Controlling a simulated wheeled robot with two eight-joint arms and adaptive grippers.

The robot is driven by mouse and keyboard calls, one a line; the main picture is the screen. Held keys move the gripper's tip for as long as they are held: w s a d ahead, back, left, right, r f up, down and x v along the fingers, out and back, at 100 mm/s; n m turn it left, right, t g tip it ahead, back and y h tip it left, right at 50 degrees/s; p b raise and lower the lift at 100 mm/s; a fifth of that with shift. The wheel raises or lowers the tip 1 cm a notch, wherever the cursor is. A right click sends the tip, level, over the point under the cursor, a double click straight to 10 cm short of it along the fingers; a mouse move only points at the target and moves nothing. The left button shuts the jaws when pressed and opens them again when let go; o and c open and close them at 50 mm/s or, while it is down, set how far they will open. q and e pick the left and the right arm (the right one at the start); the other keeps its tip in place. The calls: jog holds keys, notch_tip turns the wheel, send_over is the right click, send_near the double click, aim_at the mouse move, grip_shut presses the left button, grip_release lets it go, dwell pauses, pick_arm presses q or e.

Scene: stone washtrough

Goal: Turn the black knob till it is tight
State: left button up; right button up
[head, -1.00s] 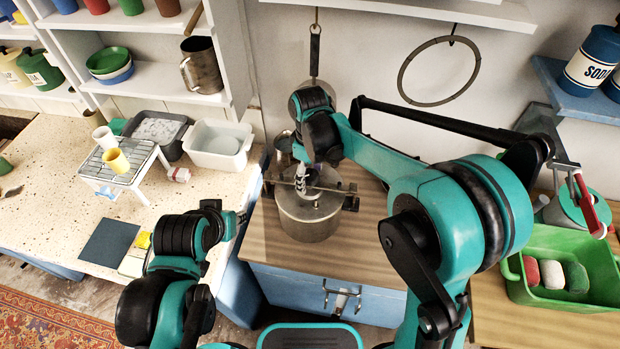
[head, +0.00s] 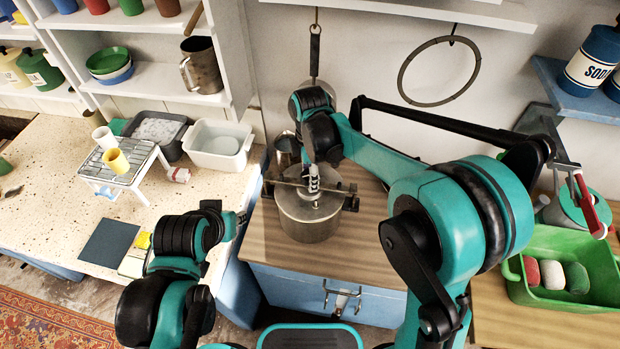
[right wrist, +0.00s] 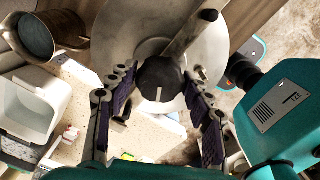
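The black knob (right wrist: 160,82) has a pale line on its face and sits over the middle of the pot's lid, on a metal crossbar (right wrist: 188,38). In the head view my right gripper hides it. The metal pot (head: 308,222) stands on the wooden top, the crossbar running across its lid. My right gripper (head: 314,190) points down over the pot's centre. In the right wrist view its fingers (right wrist: 161,76) stand either side of the knob, with a narrow gap at each side. My left gripper (head: 242,217) is left of the pot, too small to read.
A dark metal jug (head: 287,150) stands close behind the pot at the left. A white basin (head: 218,146) and a wire rack (head: 120,163) are on the speckled counter at left. A green tub (head: 560,270) with several bars is at right. The wooden top right of the pot is clear.

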jog(key=shift+c, duration=0.6)
jog(key=m, duration=0.6)
jog(key=o, duration=0.9)
jog(key=shift+c, duration=0.2)
